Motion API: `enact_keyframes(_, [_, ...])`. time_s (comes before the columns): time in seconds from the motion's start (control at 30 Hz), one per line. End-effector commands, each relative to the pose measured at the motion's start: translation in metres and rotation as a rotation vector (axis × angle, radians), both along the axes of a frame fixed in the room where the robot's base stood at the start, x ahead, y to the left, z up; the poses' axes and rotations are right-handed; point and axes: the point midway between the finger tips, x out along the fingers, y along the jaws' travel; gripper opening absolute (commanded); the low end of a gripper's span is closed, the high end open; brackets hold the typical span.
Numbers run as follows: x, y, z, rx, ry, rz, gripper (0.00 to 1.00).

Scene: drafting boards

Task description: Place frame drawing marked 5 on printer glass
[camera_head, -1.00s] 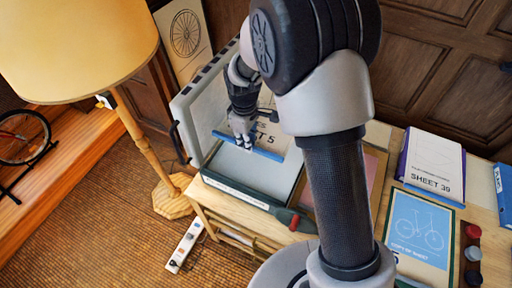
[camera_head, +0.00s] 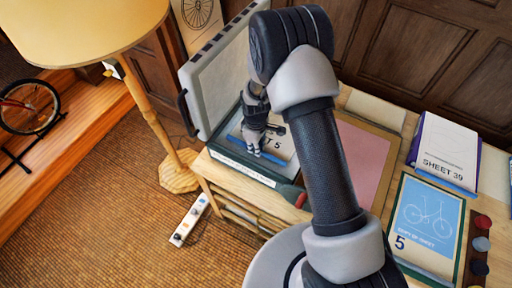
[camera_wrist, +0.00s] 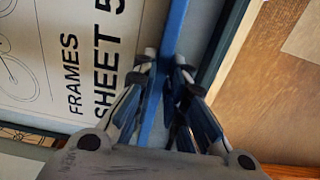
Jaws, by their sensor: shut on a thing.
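The frame drawing (camera_head: 283,146), a white sheet marked "SHEET 5" with a blue strip along one edge, is over the printer glass in the head view. My gripper (camera_head: 254,146) is shut on that blue strip. In the wrist view the drawing (camera_wrist: 60,60) reads "FRAMES SHEET 5", and its blue strip runs between the fingertips of my gripper (camera_wrist: 163,68). A band of pale printer glass (camera_wrist: 203,32) shows beside the strip. The sheet covers most of the glass; I cannot tell whether it touches it. My arm hides the sheet's right side.
The printer lid (camera_head: 222,75) stands open behind the glass. On the table to the right are a pink panel (camera_head: 362,160), the "SHEET 39" pad (camera_head: 446,150), a blue bicycle sheet marked 5 (camera_head: 428,222) and several round knobs (camera_head: 481,244). A lamp (camera_head: 85,25) stands left.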

Motion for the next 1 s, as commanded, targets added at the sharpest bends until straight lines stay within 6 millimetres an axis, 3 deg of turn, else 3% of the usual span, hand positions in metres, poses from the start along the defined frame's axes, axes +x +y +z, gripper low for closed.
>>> enact_keyframes(0.37, [0.0006,0.0001,-0.0073,0.000,-0.001,0.000,0.00])
enact_keyframes(0.4, [0.0004,0.0001,-0.0068,0.000,-0.001,0.000,0.14])
enact_keyframes(0.67, [0.0004,0.0001,-0.0061,0.000,-0.001,0.000,0.32])
enact_keyframes(1.0, [0.0004,0.0001,-0.0047,0.000,-0.001,0.000,0.32])
